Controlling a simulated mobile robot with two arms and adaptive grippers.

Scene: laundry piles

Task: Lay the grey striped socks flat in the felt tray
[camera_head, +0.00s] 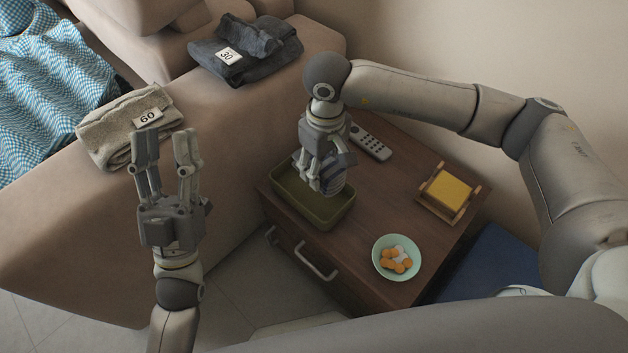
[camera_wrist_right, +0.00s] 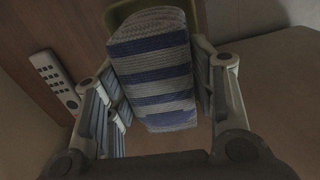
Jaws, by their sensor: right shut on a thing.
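My right gripper (camera_head: 325,165) is shut on the grey striped socks (camera_wrist_right: 153,70), a rolled bundle with blue bands. In the head view the gripper and socks (camera_head: 336,178) are over the olive-green felt tray (camera_head: 296,208), which sits on the wooden side table's left corner. I cannot tell whether the bundle touches the tray floor. Part of the tray is hidden behind the gripper; its rim shows at the top of the right wrist view (camera_wrist_right: 197,16). My left gripper (camera_head: 166,150) is open and empty, in front of the sofa arm.
On the side table (camera_head: 350,245) are a remote (camera_head: 370,142), a yellow note holder (camera_head: 449,190) and a mint bowl (camera_head: 386,272) of orange and white pieces. Folded clothes labelled 60 (camera_head: 112,128) and 30 (camera_head: 262,62) lie on the sofa.

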